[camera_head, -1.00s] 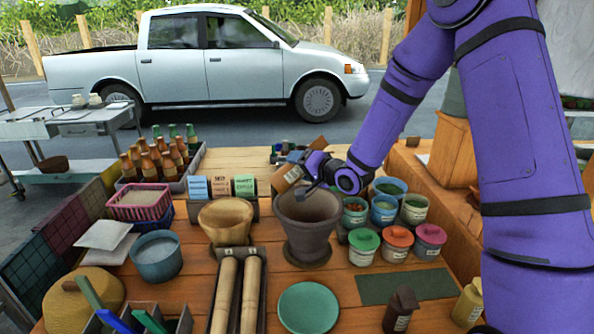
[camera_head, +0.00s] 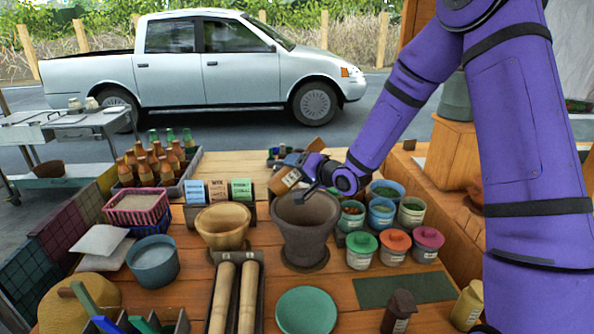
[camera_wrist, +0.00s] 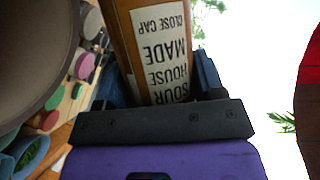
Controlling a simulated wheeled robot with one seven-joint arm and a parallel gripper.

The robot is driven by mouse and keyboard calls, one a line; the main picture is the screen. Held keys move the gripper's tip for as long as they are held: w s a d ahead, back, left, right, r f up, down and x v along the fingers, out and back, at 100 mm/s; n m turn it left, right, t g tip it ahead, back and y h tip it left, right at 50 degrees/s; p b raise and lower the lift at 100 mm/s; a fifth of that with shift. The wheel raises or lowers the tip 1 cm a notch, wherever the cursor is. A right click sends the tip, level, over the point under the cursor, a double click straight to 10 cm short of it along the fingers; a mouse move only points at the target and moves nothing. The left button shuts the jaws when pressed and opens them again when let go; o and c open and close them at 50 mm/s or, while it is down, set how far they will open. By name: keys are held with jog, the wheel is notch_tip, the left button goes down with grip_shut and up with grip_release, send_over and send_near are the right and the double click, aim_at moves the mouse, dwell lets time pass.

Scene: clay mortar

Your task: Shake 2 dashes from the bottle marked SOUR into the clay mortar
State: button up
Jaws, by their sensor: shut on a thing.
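The clay mortar (camera_head: 305,232) is a dark brown-grey pot standing on the wooden table in the head view; its rim also fills the left of the wrist view (camera_wrist: 35,60). My gripper (camera_head: 302,184) is shut on an orange-brown bottle (camera_head: 284,181), held tilted just above the mortar's back left rim. In the wrist view the bottle (camera_wrist: 122,40) bears a pale label reading SOUR, HOUSE MADE, CLOSE CAP, upside down. The bottle's mouth is hard to make out, and I cannot see the inside bottom of the mortar or any drops.
A wooden bowl (camera_head: 222,226) stands left of the mortar. Lidded jars (camera_head: 394,246) and open pots (camera_head: 381,211) stand close on its right. A green plate (camera_head: 306,310) lies in front. Label cards (camera_head: 218,190) stand behind the bowl, and a crate of bottles (camera_head: 150,165) stands further left.

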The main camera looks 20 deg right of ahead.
jog(key=r+n+h, duration=0.1)
jog(key=r+n, duration=0.1)
jog(key=r, duration=0.1)
jog(key=d+r+n+h, duration=0.1)
jog(key=r+n, duration=0.1)
jog(key=r, duration=0.2)
jog(key=d+r+n+h, duration=0.1)
jog(key=r, duration=0.2)
jog(key=shift+w+d+r+n+h, duration=0.2)
jog(key=shift+w+n+h, duration=0.1)
jog(key=shift+n+h, duration=0.1)
jog(key=shift+d+r+n+h, duration=0.15)
jog(key=shift+r+n+h, duration=0.55)
jog(key=shift+r+n, duration=0.5)
jog(key=shift+r, duration=0.1)
